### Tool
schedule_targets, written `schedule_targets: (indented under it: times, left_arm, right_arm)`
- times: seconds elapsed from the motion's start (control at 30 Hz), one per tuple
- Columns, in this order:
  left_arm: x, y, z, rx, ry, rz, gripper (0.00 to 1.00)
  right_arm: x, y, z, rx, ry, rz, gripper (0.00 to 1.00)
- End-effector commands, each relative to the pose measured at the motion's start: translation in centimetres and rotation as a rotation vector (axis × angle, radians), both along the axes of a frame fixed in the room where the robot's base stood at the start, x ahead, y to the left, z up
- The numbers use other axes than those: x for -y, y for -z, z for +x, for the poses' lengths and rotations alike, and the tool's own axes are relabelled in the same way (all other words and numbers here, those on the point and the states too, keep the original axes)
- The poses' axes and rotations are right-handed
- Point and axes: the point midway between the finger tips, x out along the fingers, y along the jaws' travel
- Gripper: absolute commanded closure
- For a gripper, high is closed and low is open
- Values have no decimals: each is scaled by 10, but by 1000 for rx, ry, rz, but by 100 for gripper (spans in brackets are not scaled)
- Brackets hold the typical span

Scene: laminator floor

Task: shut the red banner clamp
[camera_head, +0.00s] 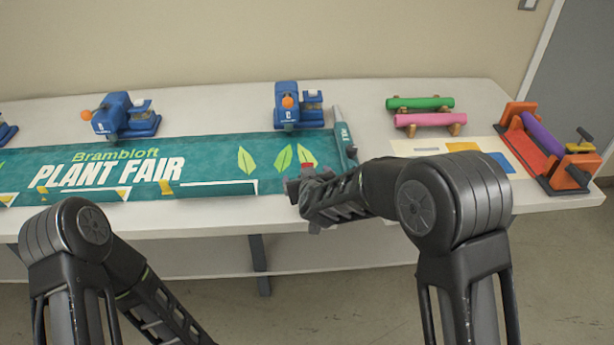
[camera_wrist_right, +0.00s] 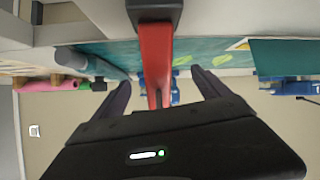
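The red banner clamp (camera_wrist_right: 155,50) shows in the right wrist view as a red bar running from a dark block at the top. In the head view only a small red part (camera_head: 308,167) shows at the banner's front edge, mostly hidden by my right gripper (camera_head: 306,188). In the wrist view the two fingers of the right gripper (camera_wrist_right: 160,78) stand apart, one each side of the red bar, with gaps to it. How far the clamp is open cannot be told. My left arm hangs low at left; its gripper is out of view.
The green Plant Fair banner (camera_head: 215,155) lies along the white table (camera_head: 370,100). Blue clamp devices (camera_head: 125,115) (camera_head: 298,105) stand behind it. Green (camera_head: 420,103) and pink (camera_head: 430,119) rolls and an orange roller stand (camera_head: 530,150) are at right.

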Motion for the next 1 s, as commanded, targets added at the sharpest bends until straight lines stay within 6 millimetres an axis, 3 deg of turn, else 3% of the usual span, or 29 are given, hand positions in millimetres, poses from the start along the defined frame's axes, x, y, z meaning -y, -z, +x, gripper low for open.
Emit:
schedule_targets:
  times: [0.3, 0.73, 1.0]
  left_arm:
    - [0, 0, 0, 0, 0, 0, 48]
    - [0, 1, 0, 1, 1, -1, 48]
    - [0, 1, 0, 0, 0, -1, 48]
  right_arm:
    - [0, -5, -4, 4, 0, 0, 14]
    - [2, -35, -59, 3, -1, 1, 14]
    - [3, -39, -69, 2, 1, 0, 14]
